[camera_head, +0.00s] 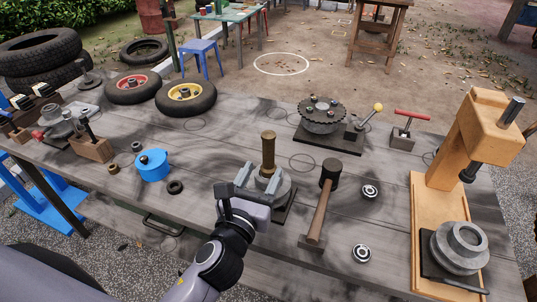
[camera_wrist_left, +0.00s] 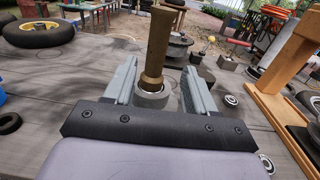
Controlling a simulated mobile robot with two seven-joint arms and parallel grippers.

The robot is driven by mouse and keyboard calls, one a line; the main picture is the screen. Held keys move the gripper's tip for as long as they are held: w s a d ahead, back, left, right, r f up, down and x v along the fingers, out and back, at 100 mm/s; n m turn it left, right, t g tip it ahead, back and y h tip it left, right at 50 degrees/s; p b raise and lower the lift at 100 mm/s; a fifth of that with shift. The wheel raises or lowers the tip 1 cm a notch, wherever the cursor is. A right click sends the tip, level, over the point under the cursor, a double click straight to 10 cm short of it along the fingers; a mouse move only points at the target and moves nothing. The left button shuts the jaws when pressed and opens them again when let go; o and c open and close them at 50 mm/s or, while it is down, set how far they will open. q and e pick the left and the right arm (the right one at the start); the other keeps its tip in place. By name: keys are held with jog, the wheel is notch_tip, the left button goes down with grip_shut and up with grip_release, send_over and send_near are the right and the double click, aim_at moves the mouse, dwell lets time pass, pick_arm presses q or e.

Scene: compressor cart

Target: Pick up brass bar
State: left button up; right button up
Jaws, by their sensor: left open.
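The brass bar (camera_head: 268,152) stands upright in a grey round holder (camera_head: 284,186) on a dark base plate, near the front middle of the grey bench. In the left wrist view the bar (camera_wrist_left: 157,45) rises between the two fingers, with its foot in a pale ring (camera_wrist_left: 151,98). My left gripper (camera_head: 257,176) is open, with its grey fingers at either side of the bar's lower part. The left wrist view shows the same open fingers (camera_wrist_left: 156,88) with a gap on both sides of the bar. My right gripper is not in view.
A wooden-handled mallet (camera_head: 321,208) lies right of the holder. A wooden press (camera_head: 455,170) stands at the right. A toothed disc (camera_head: 321,112) on a plate is behind. A blue pot (camera_head: 152,166) and black ring (camera_head: 175,187) sit to the left.

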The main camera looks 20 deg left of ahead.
aim_at(267, 160)
pick_arm(q)
jog(key=shift+w+a+f, duration=0.1)
jog(key=shift+w+a, duration=0.05)
jog(key=shift+w, duration=1.55)
jog(key=shift+w+a+f, duration=0.1)
jog(key=shift+w, duration=1.6)
grip_shut()
jog(key=shift+r, duration=0.15)
